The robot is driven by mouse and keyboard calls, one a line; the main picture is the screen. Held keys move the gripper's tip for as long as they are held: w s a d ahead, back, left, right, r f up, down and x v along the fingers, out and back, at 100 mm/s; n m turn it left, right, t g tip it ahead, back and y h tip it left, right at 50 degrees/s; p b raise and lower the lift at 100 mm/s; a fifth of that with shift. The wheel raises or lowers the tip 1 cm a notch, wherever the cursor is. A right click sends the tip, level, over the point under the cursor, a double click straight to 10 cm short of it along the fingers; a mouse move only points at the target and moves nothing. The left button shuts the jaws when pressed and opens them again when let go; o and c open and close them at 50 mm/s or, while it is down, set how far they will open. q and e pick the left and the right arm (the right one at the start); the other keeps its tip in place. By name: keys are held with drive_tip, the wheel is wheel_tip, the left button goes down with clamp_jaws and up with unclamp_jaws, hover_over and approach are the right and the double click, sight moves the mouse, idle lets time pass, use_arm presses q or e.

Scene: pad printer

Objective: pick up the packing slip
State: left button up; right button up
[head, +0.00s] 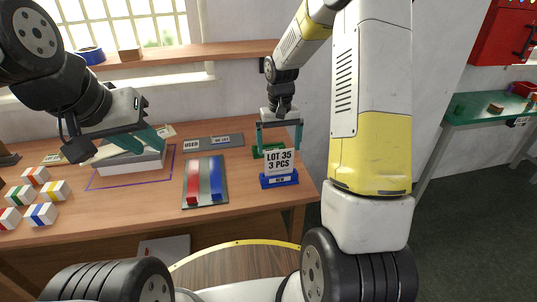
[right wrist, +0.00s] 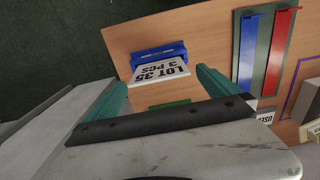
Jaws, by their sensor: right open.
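The packing slip, taken to be the white card (head: 279,161) reading "LOT 35 3 PCS", stands in a blue holder (head: 279,181) marked "NEW" near the right end of the table. The card also shows in the right wrist view (right wrist: 161,72), ahead of and between the fingertips. My right gripper (head: 278,148) is open around the level of the card's top, with a finger toward each side. Whether it touches the card cannot be told. My left gripper (head: 146,143) is over a white box (head: 130,163) at the left; its jaw state is unclear.
A grey board (head: 205,193) with a red and a blue bar lies left of the holder. A grey tray (head: 208,142) with labels is behind it. A green piece (head: 262,151) sits behind the card. Several striped cubes (head: 46,191) stand at the far left.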

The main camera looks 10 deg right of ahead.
sight(279, 158)
wheel_tip(279, 158, down, 6)
drive_tip(key=shift+w+d+r, duration=0.1)
drive_tip(key=shift+d, duration=0.05)
drive_tip(key=c, duration=1)
drive_tip(key=shift+c, duration=0.2)
drive_tip(key=shift+r, duration=0.1)
